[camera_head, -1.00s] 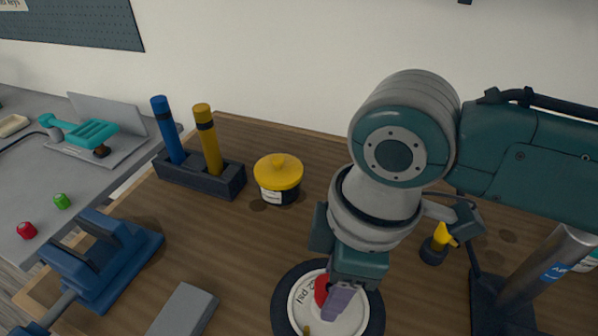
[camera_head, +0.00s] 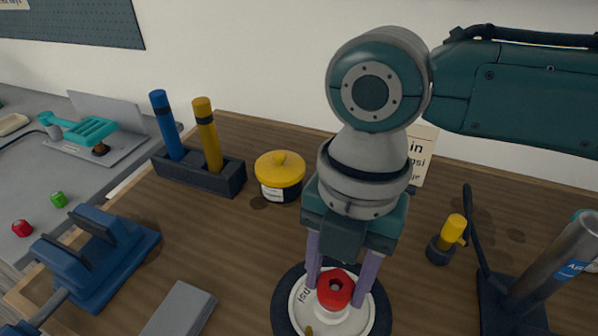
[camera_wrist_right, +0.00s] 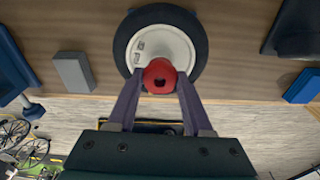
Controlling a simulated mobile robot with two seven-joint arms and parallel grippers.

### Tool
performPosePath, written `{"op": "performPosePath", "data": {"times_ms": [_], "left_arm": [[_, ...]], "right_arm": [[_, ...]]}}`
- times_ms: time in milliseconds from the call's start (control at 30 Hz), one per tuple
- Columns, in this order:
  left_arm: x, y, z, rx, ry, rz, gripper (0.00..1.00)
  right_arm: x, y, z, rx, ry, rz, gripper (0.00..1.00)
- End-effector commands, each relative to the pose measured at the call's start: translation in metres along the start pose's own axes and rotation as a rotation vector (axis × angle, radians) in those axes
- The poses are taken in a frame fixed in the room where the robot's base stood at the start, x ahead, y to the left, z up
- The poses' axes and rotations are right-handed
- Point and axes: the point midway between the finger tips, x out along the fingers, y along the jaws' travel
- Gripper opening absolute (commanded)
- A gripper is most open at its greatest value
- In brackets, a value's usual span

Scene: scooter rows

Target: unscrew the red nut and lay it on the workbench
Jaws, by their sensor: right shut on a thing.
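The red nut (camera_head: 336,283) is at the middle of a small wheel with a black tyre and white hub (camera_head: 306,318) on the brown wooden workbench (camera_head: 235,240). My right gripper (camera_head: 337,291) points down over the wheel, its two purple fingers shut on opposite sides of the nut. In the right wrist view the nut (camera_wrist_right: 159,75) sits between the fingertips, in front of the white hub (camera_wrist_right: 151,42). I cannot tell whether it still touches the hub. My left gripper is not in view.
A grey block (camera_head: 180,312) and a blue vise (camera_head: 100,262) lie left of the wheel. A yellow-lidded jar (camera_head: 280,170) and a dark holder (camera_head: 200,173) with blue and yellow sticks stand behind. A yellow-topped item (camera_head: 449,232) and a metal cylinder (camera_head: 555,262) stand right. Bare wood lies between jar and wheel.

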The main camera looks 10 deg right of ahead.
Motion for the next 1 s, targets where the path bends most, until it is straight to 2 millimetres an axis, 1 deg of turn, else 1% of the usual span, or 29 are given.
{"op": "performPosePath", "data": {"times_ms": [33,200,333,433,633,667,933,967,1000], "left_arm": [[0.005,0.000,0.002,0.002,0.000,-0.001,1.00],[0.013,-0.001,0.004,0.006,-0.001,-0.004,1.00],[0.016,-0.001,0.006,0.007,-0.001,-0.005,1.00],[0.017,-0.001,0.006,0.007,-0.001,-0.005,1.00],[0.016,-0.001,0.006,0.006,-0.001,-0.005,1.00],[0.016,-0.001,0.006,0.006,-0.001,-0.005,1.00],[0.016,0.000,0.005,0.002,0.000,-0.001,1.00],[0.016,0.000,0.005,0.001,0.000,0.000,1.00],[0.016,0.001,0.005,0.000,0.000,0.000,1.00]], "right_arm": [[0.004,-0.001,-0.001,-0.076,0.002,-0.016,0.00],[0.004,-0.002,-0.001,-0.353,0.003,-0.051,0.00],[0.003,-0.002,-0.001,-0.521,0.006,-0.071,0.00],[0.002,-0.003,-0.002,-0.579,0.008,-0.080,0.00],[0.002,-0.004,-0.002,-0.585,0.009,-0.082,0.00],[0.002,-0.004,-0.002,-0.585,0.010,-0.083,0.52],[0.001,-0.002,-0.001,-0.582,0.006,-0.078,0.82],[0.001,-0.002,-0.001,-0.582,0.005,-0.077,0.85],[0.001,-0.002,-0.001,-0.582,0.005,-0.076,0.86]]}}
